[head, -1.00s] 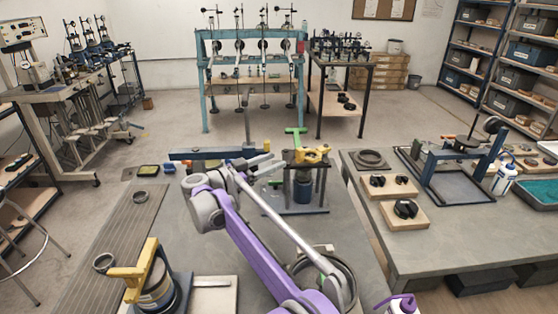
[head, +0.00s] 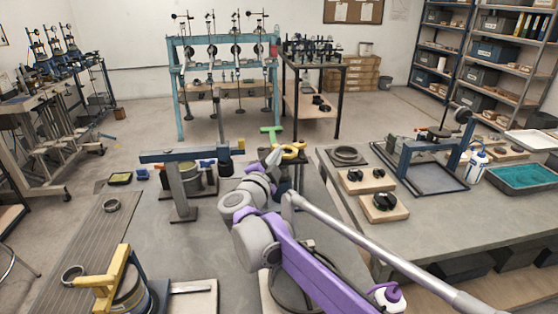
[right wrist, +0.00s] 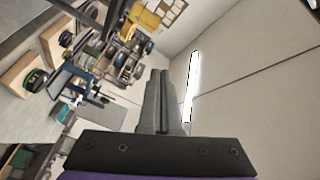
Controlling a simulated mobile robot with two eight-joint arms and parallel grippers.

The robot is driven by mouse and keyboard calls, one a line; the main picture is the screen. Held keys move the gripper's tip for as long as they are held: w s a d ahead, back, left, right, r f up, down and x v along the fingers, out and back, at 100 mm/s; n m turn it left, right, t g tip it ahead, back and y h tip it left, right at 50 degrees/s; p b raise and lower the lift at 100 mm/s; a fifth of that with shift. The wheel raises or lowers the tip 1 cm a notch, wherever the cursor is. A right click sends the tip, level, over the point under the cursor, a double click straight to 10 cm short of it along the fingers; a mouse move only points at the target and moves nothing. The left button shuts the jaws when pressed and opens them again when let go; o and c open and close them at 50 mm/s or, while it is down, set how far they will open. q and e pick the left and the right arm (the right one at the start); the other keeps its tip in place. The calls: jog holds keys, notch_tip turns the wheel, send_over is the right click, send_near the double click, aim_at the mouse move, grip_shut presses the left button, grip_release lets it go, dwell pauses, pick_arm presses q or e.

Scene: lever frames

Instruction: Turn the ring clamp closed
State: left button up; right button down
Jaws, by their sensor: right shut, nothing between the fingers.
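A yellow ring-shaped clamp part (head: 291,151) sits on top of a dark stand (head: 300,178) near the middle of the head view, beside a green T-shaped handle (head: 270,130). I take this part to be the ring clamp; whether it is open or closed cannot be told. My right gripper (head: 276,156) is just left of it and partly overlaps it in the picture; contact cannot be told. The right wrist view shows its fingers (right wrist: 158,95) together and empty, with a yellow piece (right wrist: 147,17) beyond them. My left gripper is not in view.
A blue beam on a post (head: 190,155) stands left of my right gripper. A yellow bracket (head: 112,280) on a cylinder is at front left. A bench (head: 460,230) with a blue frame (head: 437,150) fills the right.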

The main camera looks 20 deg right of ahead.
jog(key=s+f+m+t+y+b, duration=0.1)
jog(key=s+f+m+y, duration=0.25)
jog(key=s, duration=0.35)
jog(key=w+a+x, duration=0.1)
jog(key=a+x, duration=0.1)
jog(key=x, duration=1)
jog(key=shift+w+a+t+y, duration=0.2)
jog(key=shift+w+t+y, duration=0.05)
jog(key=shift+t+y, duration=0.2)
jog(key=shift+w+a+n, duration=0.1)
jog(key=shift+w+n, duration=0.05)
jog(key=shift+n, duration=0.1)
